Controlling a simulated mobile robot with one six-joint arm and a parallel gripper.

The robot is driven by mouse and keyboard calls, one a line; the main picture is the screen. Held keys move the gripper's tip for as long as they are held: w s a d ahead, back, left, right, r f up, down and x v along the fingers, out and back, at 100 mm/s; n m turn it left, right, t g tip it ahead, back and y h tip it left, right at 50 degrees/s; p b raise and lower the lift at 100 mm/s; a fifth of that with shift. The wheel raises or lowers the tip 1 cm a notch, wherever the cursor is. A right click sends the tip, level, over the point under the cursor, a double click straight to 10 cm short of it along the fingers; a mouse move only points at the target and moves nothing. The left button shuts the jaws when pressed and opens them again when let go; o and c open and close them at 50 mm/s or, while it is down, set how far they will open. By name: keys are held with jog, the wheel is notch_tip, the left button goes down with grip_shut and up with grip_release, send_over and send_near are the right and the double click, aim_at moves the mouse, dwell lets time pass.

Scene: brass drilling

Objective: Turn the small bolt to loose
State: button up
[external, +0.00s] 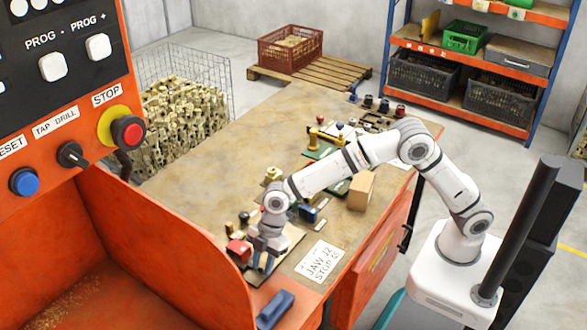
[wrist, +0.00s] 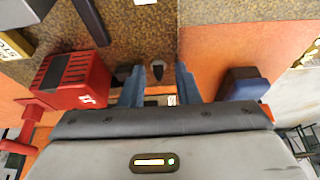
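My gripper (wrist: 160,82) points down at the near end of the bench, and its two blue-grey fingers stand apart. In the wrist view a small round grey piece with a dark centre (wrist: 157,71) shows in the gap between the fingertips, touching neither finger that I can see. It may be the small bolt, but it is too small to be sure. In the external view my gripper (external: 264,262) is low beside a red block (external: 238,250), and the bolt is hidden there. The red block also shows in the wrist view (wrist: 75,90), left of the fingers.
A blue-topped block (wrist: 243,85) stands right of the fingers in the wrist view. A dark blue piece (external: 275,308) lies at the orange machine's edge. A white label sheet (external: 320,262) lies right of my gripper. The bench's (external: 215,170) left middle is clear.

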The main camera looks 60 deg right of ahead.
jog(key=p+v, duration=0.2)
jog(key=v, duration=0.5)
jog(key=shift+d+r, duration=0.2)
jog(key=shift+r, duration=0.25)
jog(key=shift+d, duration=0.1)
